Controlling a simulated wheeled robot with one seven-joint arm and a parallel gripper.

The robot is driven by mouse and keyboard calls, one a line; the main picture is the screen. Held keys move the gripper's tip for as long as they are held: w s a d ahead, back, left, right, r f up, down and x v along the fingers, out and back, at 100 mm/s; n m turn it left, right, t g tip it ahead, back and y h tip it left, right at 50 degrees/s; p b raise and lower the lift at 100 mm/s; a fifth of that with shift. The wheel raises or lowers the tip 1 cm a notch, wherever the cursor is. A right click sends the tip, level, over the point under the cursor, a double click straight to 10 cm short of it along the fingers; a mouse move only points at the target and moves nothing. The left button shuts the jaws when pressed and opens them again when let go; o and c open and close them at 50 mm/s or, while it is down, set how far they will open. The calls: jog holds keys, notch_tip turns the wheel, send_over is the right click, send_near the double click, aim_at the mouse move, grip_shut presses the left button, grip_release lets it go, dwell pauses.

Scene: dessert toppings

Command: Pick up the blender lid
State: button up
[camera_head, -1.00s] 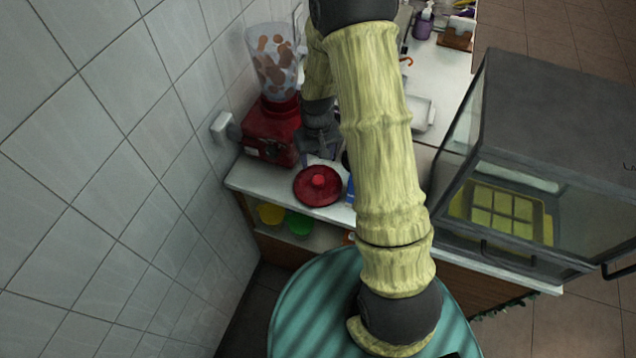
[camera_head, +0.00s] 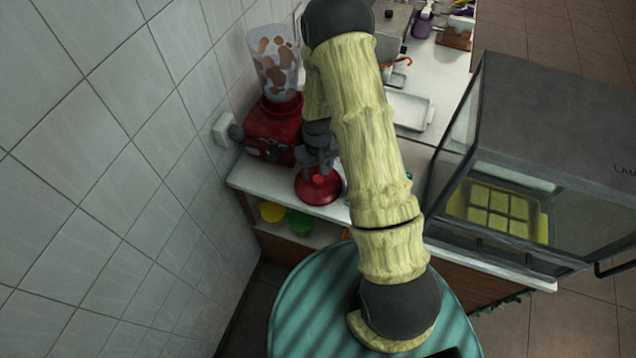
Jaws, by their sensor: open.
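The red round blender lid (camera_head: 317,190) with a small knob lies flat on the white counter, near its front edge. My gripper (camera_head: 319,168) is open and directly over the lid, close to its knob. It covers the lid's far part, and I cannot tell whether the fingers touch the knob. The blender (camera_head: 270,132) with a red base stands behind and left of the lid. Its clear jug (camera_head: 275,65) is open at the top and holds brown pieces.
A glass case (camera_head: 560,130) with a yellow tray stands at right. A white tray (camera_head: 411,109) lies on the counter behind my arm. Yellow (camera_head: 271,212) and green (camera_head: 299,223) bowls sit on the shelf below. The tiled wall (camera_head: 110,150) is close at left.

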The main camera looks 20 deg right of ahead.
aim_at(319, 178)
jog(key=shift+d+f+p, duration=0.15)
jog(key=shift+f+p, duration=0.4)
jog(key=shift+f, duration=0.2)
notch_tip(319, 178, down, 2)
jog(key=shift+f+p, duration=0.2)
jog(key=shift+p, duration=0.25)
jog(key=shift+f, duration=0.25)
jog(key=shift+w, duration=0.1)
jog(key=c, duration=1.1)
jog(key=shift+r, duration=0.1)
jog(key=shift+r, duration=0.1)
notch_tip(319, 178, up, 10)
jog(key=b, duration=0.3)
